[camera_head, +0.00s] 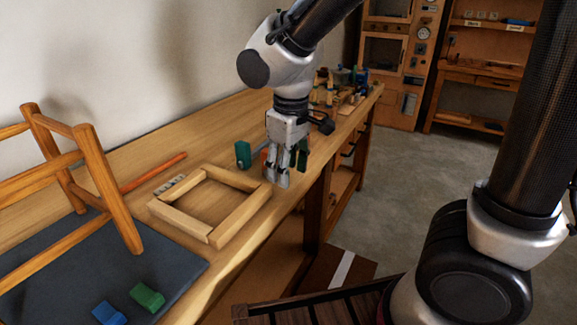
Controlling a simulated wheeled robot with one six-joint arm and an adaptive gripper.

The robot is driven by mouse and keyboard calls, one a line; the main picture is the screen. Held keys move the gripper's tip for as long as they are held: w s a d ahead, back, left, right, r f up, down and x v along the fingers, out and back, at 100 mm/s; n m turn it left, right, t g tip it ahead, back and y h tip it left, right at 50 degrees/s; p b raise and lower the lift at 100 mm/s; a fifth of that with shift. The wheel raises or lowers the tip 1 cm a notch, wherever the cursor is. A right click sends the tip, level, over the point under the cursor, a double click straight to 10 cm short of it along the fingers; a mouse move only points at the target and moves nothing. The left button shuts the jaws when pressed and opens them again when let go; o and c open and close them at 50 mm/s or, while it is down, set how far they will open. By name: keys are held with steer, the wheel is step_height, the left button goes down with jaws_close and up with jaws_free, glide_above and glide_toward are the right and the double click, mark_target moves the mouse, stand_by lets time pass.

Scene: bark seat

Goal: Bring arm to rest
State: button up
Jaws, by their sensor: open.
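My gripper (277,179) points down over the front part of the wooden workbench (228,110), just right of a square wooden frame. Its jaws are open and I see nothing between them. My arm reaches in from the upper right and bends down at the wrist. The gripper hides part of the green and orange things behind it. Whether the fingertips touch the bench top, I cannot tell.
The square wooden frame (235,222) lies flat on the bench. A wooden stool-like frame (95,170) stands on a dark mat (50,262), with a green block (147,297) and a blue block (109,314). A green object (242,154) stands behind. Floor (410,185) right is clear.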

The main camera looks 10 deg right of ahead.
steer(key=shift+d, duration=0.1)
steer(key=s+d+r+m+t, duration=0.1)
steer(key=s+d+r+m, duration=0.2)
steer(key=d, duration=0.5)
steer(key=s+d+r+m+t, duration=0.1)
steer(key=s+d+r+m, duration=0.1)
steer(key=d, duration=0.6)
steer(key=s+d+r+m+t, duration=0.1)
steer(key=s+d+r+m, duration=0.2)
steer(key=s+d, duration=0.3)
steer(key=d+r, duration=0.1)
steer(key=d, duration=0.2)
steer(key=shift+r+m, duration=0.3)
steer(key=shift+r, duration=0.1)
steer(key=shift+d, duration=0.1)
